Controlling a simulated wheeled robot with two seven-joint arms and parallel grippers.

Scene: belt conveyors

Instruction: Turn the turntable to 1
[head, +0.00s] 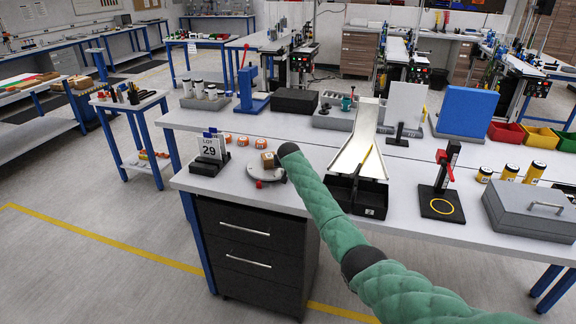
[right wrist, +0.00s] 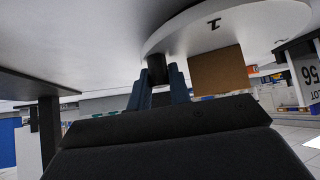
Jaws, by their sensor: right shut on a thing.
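The turntable (head: 250,173) is a pale grey disc near the front left of the workbench, with a small brown box (head: 268,159) on it and a red spot at its front edge. In the right wrist view, which looks upside down, the turntable (right wrist: 240,22) shows a dark mark on its face, and the brown box (right wrist: 220,70) shows beside it. My right gripper (right wrist: 157,80) is shut on a dark peg (right wrist: 157,68) at the disc's edge. In the head view my green right arm hides the gripper. My left gripper is not in view.
A LOT 29 card stand (head: 210,150) stands left of the turntable, and several small orange-and-white blocks (head: 243,140) lie behind it. A white chute (head: 355,150) with a black bin (head: 358,197) is to the right. The bench's front edge is close.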

